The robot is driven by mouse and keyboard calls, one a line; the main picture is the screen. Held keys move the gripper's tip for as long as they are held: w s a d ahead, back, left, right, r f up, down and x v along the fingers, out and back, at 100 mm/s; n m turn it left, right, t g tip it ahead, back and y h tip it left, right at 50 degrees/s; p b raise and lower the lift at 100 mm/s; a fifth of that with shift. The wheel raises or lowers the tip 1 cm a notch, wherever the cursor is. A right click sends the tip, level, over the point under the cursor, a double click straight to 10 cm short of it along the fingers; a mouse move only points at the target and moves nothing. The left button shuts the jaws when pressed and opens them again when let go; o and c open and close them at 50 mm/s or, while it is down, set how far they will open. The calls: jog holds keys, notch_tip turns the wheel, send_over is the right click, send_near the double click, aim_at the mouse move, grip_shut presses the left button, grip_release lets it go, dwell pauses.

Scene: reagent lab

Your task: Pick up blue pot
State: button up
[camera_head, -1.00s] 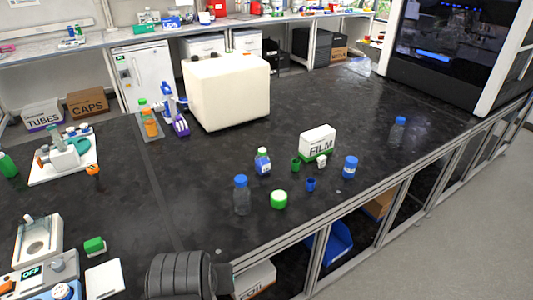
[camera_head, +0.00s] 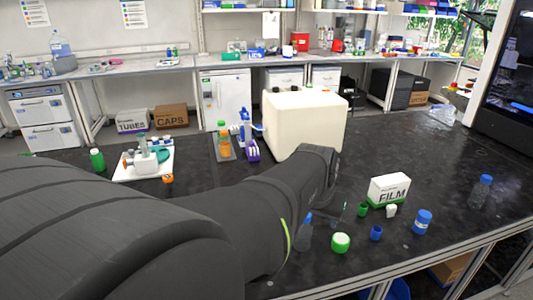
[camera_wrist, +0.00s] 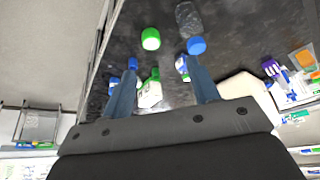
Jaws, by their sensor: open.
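The blue pot (camera_head: 376,233) is a small dark-blue cup standing on the black bench near its front edge. It is right of a green pot (camera_head: 340,243) and left of a larger blue-and-white jar (camera_head: 422,222). In the wrist view, a small blue patch that looks like the blue pot (camera_wrist: 132,63) shows at the left fingertip. My gripper (camera_wrist: 162,64) is open, with nothing held between its fingers. It is above the bench, apart from the pot as far as I can tell. In the head view my arm hides most of the gripper.
A FILM box (camera_head: 389,190), a small green cup (camera_head: 362,209) and a white piece (camera_head: 391,211) stand behind the blue pot. A blue-capped clear bottle (camera_head: 306,236) stands to the left. A large cream block (camera_head: 305,120) is farther back.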

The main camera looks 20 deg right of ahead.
jog(key=w+d+f+m+g, duration=0.1)
jog(key=w+d, duration=0.1)
jog(key=d, duration=0.4)
jog(key=w+d+f+m, duration=0.1)
jog(key=w+d+f, duration=0.15)
jog(key=d, duration=0.45)
jog(key=m, duration=0.1)
send_near(377, 230)
jog(key=shift+h, duration=0.3)
jog(key=x, duration=0.5)
jog(key=a+x, duration=0.1)
jog(key=x, duration=0.2)
jog(key=shift+s+f, duration=0.25)
jog(key=shift+f, duration=0.15)
jog(key=c, duration=1)
jog(key=shift+r, duration=0.1)
jog(key=shift+c, duration=0.2)
